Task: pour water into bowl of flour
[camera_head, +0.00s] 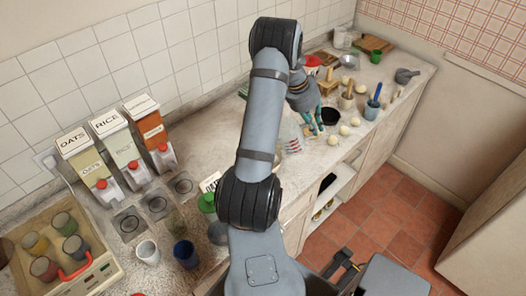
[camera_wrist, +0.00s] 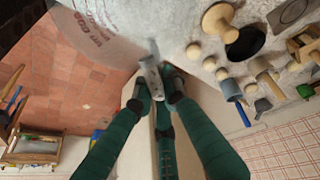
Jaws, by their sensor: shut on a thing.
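My gripper (camera_head: 313,122) is over the worktop. In the wrist view its green fingers (camera_wrist: 158,88) are closed on the grey-white handle of a clear measuring jug (camera_wrist: 105,28). The jug has printed lettering, and its clear side with red marks shows beside my arm in the head view (camera_head: 290,134). I cannot make out the water in it. A dark round bowl (camera_head: 330,116) stands just right of the gripper; it also shows in the wrist view (camera_wrist: 246,42). Its inside looks black. I cannot make out flour in any bowl; my arm hides part of the worktop.
Pale round eggs (camera_head: 332,140) lie near the counter's front edge. A blue cup with a tool (camera_head: 372,108) and wooden pestles (camera_head: 347,98) stand farther right. Cereal dispensers (camera_head: 133,140) and a tray of cups (camera_head: 55,250) are at left.

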